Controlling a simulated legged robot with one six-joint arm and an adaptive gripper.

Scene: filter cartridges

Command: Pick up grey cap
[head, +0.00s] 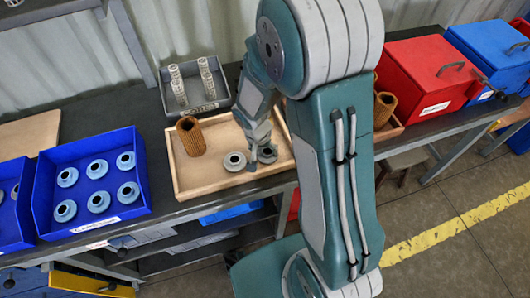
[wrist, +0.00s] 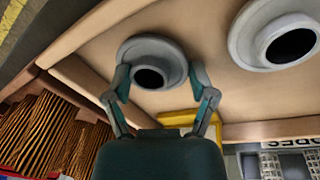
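Two grey caps lie in the light wooden tray (head: 213,190). The right one (head: 268,154) is partly hidden by my gripper (head: 260,158) in the head view. In the wrist view this same cap (wrist: 138,52) sits between the fingertips of my gripper (wrist: 160,78), one on each side. The gripper is open around it, and I see no clear grip. The other grey cap (head: 235,161) lies just left of it in the head view and at the upper right of the wrist view (wrist: 247,40).
A brown pleated filter (head: 191,137) stands in the wooden tray. A grey tray of white cores (head: 208,105) is behind. Blue bins (head: 141,190) with blue-grey caps are left. Red (head: 412,60) and blue (head: 482,45) boxes are right. The tray walls are close to my gripper.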

